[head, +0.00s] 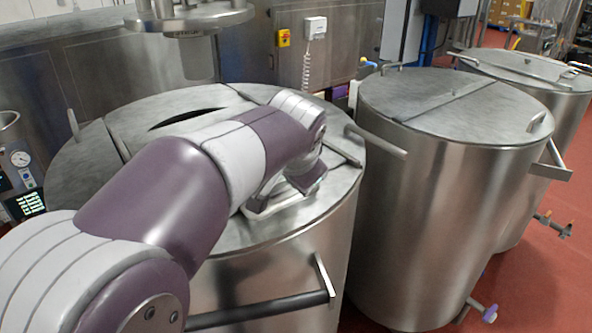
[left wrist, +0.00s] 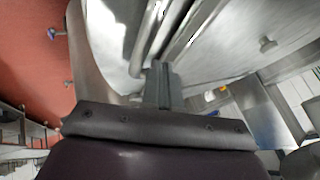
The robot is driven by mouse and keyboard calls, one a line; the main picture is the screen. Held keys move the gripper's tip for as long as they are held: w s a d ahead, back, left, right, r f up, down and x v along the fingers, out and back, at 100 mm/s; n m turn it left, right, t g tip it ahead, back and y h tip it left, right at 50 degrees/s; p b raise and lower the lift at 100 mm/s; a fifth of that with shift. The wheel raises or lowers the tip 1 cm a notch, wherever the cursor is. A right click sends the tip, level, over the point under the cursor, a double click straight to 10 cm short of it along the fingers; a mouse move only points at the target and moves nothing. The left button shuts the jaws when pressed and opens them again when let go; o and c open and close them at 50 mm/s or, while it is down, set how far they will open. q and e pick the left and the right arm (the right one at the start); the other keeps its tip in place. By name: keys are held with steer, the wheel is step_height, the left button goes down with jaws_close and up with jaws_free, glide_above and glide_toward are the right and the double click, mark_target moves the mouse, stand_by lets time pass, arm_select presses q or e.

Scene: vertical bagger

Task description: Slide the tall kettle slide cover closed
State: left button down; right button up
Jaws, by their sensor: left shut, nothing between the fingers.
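The nearest tall steel kettle (head: 290,265) stands in front of me. Its round top has flat metal cover panels (head: 120,107), with a dark curved gap (head: 187,118) showing between them. My left arm crosses over the top from the left and hides much of it. My left gripper (head: 306,184) is low over the right part of the top, near a pale handle-like bracket (head: 272,204). In the left wrist view the shut fingers (left wrist: 160,75) point at metal bars (left wrist: 178,32) beside the lid surface; contact cannot be told. My right gripper is not in view.
A second kettle (head: 430,210) with a closed-looking lid stands close on the right, and a third (head: 560,95) behind it. A steel spout (head: 198,55) hangs above the near kettle's back. Red floor (head: 545,270) is free at right.

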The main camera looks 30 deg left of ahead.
arm_select(q)
steer(key=shift+x, duration=1.1)
steer(key=shift+a, duration=0.1)
steer(key=w+a+p, duration=0.1)
steer(key=a, duration=0.2)
steer(key=w+a+p, duration=0.1)
steer(key=a, duration=0.2)
steer(key=w+a+p, duration=0.1)
steer(key=a, duration=0.2)
steer(key=shift+w+r+p, duration=0.1)
steer(key=shift+w+p, duration=0.2)
steer(key=shift+w, duration=0.1)
steer(key=shift+d+r, duration=0.1)
steer(key=shift+d, duration=0.05)
